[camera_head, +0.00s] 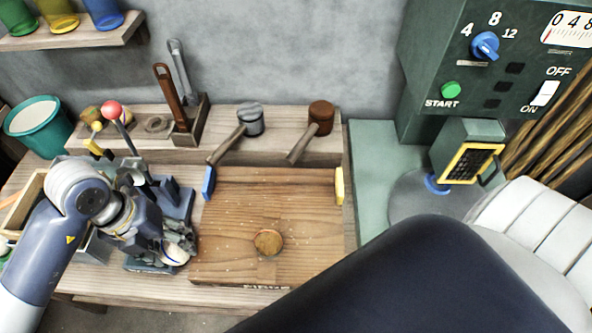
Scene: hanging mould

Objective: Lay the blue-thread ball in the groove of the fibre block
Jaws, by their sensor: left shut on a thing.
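The fibre block (225,210) is a wide wooden slab on the bench, with partly cut-off lettering on its front edge. A narrow strip that looks like its groove (267,271) runs towards the front edge. A round brown wooden piece (268,242) sits on this strip. My left gripper (172,238) is left of the block, low by the blue-grey clamp-like device. It is shut on a small pale rounded thing (177,253), partly hidden by the fingers. I cannot make out blue thread on either round thing. My right gripper is out of view.
Two mallets (250,119) (320,117) lie behind the block. A blue tab (209,183) and a yellow tab (339,186) stand at its sides. A green control machine (480,70) stands right. My dark arm link covers the front right. The block's top is mostly clear.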

